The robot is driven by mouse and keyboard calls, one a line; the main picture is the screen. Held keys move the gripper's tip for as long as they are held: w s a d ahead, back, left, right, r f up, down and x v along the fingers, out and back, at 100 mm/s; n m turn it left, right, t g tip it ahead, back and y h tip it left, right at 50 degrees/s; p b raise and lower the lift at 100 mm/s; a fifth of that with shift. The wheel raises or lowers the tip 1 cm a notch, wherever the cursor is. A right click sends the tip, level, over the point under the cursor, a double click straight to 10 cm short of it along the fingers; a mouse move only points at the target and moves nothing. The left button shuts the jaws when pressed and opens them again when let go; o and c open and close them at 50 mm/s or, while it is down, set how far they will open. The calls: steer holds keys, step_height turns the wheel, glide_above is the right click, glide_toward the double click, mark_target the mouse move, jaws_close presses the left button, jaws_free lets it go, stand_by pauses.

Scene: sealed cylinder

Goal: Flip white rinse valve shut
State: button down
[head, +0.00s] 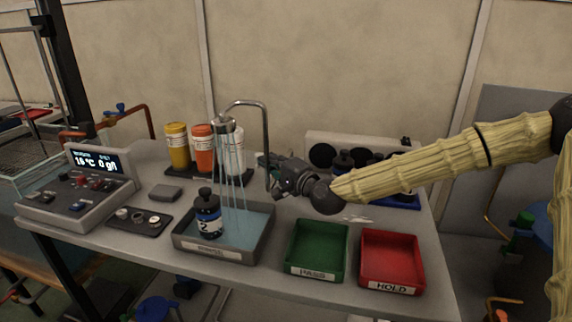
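A curved metal rinse tap (265,140) rises behind the rinse tray, and several streams of water fall from its head (225,125). A dark blue bottle (208,215) with a black cap and the number 2 stands upright in the rinse tray (222,250), beside the streams. My gripper (272,178) reaches in from the right and is close to the lower part of the tap pipe. Its fingers are small and dark here, so I cannot tell whether they are open or touch anything. I cannot make out the white rinse valve; my gripper may cover it.
A green PASS tray (316,270) and a red HOLD tray (391,282) stand right of the rinse tray. Yellow, orange and white containers stand in a rack (195,173) behind. A control box (75,205) is at the left. A blue rack (405,202) sits beneath my arm.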

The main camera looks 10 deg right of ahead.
steer(key=shift+w+a+f, duration=0.15)
steer(key=shift+a, duration=0.05)
steer(key=shift+b+x, duration=0.75)
steer(key=shift+b, duration=0.2)
steer(key=shift+w+a, duration=0.1)
steer(key=shift+a, duration=0.05)
steer(key=v, duration=1.2)
stand_by(0.4)
